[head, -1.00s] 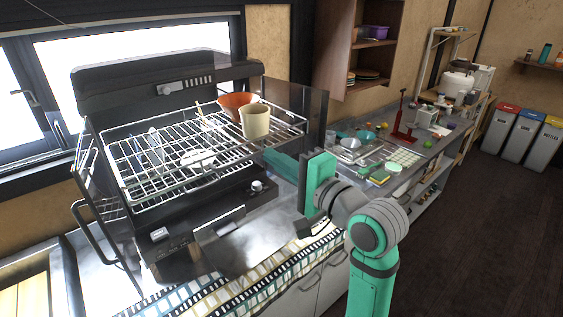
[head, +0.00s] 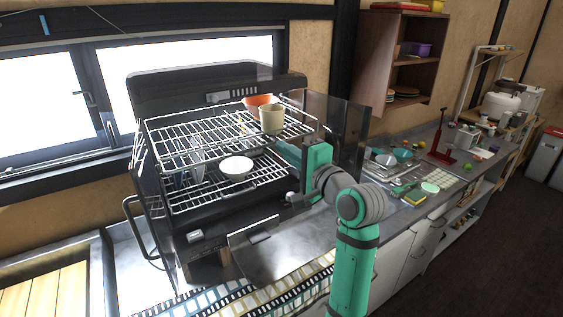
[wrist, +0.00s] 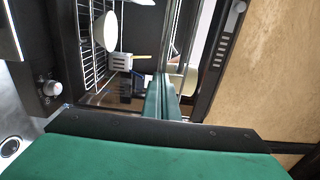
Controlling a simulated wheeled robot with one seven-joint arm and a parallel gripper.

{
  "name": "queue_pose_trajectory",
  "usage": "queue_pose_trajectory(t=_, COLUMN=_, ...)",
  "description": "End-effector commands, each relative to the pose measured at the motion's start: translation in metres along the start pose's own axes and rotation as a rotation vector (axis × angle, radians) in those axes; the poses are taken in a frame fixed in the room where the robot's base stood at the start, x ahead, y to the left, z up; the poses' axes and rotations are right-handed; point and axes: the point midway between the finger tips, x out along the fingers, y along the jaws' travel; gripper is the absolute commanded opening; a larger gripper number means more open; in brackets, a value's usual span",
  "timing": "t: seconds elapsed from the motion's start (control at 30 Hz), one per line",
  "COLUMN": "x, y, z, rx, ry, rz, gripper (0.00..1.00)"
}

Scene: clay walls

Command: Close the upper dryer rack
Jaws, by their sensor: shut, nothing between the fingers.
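The dryer (head: 215,235) is a dark cabinet with its front open. Its upper rack (head: 190,132) is a wire shelf holding an orange bowl (head: 258,101) and a beige cup (head: 272,120) toward the right. It sits mostly over the lower rack (head: 205,194), whose white bowl (head: 236,167) shows below it. My gripper (head: 287,152) is shut and empty at the right front of the upper rack, pointing left into the dryer. Whether it touches the rack is unclear. The wrist view shows its green fingers (wrist: 163,98) beside wire racks and a spatula (wrist: 122,62).
A clear side door (head: 345,128) stands open to the right of my gripper. The counter to the right holds several small items, including a red stand (head: 440,145). A wooden shelf (head: 400,65) hangs above.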

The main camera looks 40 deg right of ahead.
Motion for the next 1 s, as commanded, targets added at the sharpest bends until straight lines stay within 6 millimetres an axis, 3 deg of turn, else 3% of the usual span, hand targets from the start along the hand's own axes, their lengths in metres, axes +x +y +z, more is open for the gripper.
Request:
queue_pose_trajectory(t=0.2, x=0.058, y=0.000, z=-0.001, rx=0.003, ry=0.000, rz=0.001, gripper=0.00)
queue_pose_trajectory(t=0.5, x=0.111, y=0.000, z=-0.004, rx=0.001, ry=0.004, rz=0.000, gripper=0.00)
queue_pose_trajectory(t=0.7, x=0.128, y=-0.001, z=-0.004, rx=0.001, ry=0.005, rz=-0.001, gripper=0.00)
queue_pose_trajectory(t=1.0, x=0.135, y=-0.002, z=-0.003, rx=-0.001, ry=0.005, rz=-0.004, gripper=0.00)
